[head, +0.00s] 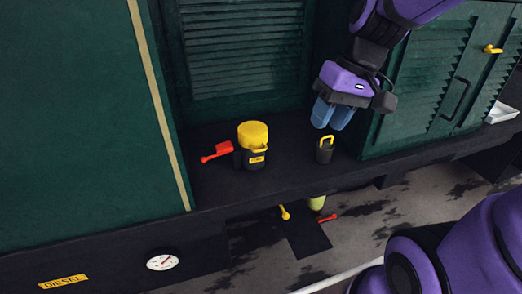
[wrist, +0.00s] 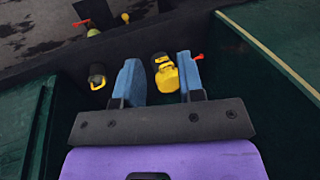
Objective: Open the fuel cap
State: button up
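A yellow cap (head: 253,134) sits on top of a short black filler body (head: 251,160) with a small yellow label, on the dark ledge. A red lever (head: 216,152) sticks out to its left. My gripper (head: 332,115) has blue fingers and is to the right of the cap and above the ledge, apart from it. In the wrist view my gripper (wrist: 158,78) is open, and the yellow cap (wrist: 166,76) shows beyond the gap between the fingers. Nothing is held. Whether the cap is latched cannot be told.
A small black padlock-like object with a yellow loop (head: 325,150) stands on the ledge (head: 290,177) below my gripper. A green louvred door (head: 430,85) is at right, a green panel (head: 80,110) at left. A gauge (head: 162,261) is on the lower front.

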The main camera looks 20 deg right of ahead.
jog(key=w+f+m+g+y, duration=0.1)
jog(key=w+f+g+y, duration=0.1)
jog(key=w+f+y, duration=0.7)
jog(key=m+t+y, duration=0.3)
jog(key=m+t, duration=0.3)
jog(key=t, duration=0.2)
send_near(261, 150)
jog(key=x, duration=1)
jog(key=shift+w+d+f, duration=0.1)
jog(key=shift+w+f, duration=0.1)
grip_shut()
